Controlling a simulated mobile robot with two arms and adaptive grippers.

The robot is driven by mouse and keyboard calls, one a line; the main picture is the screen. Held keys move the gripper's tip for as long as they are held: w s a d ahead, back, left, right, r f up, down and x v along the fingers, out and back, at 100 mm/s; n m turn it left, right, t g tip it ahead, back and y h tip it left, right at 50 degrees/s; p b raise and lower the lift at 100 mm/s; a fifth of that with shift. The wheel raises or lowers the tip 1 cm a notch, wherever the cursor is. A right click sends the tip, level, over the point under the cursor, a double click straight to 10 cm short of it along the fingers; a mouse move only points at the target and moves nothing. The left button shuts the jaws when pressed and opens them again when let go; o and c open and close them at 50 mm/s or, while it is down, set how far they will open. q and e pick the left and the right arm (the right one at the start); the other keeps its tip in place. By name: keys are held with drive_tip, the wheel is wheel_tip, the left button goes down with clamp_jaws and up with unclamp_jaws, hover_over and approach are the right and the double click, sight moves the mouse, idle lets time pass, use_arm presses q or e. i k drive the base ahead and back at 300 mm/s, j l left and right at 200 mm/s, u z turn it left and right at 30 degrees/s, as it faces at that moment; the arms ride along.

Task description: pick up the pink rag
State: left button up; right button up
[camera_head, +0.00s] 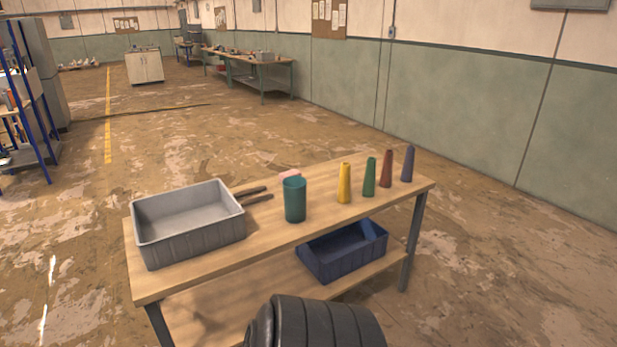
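The pink rag (290,173) lies on the wooden table (275,245) toward its back edge. Only a small part of it shows, because the teal cup (295,200) stands in front of it and hides the rest. Neither of my grippers is in the head view, so nothing is seen near the rag or held.
A grey bin (190,228) stands at the table's left, with dark-handled tools (257,197) beside it. A blue bin (345,255) sits on the lower shelf.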

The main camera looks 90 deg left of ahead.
sight(294, 172)
drive_tip(key=u, duration=2.9)
drive_tip(key=z, duration=4.05)
drive_tip(key=u, duration=4.05)
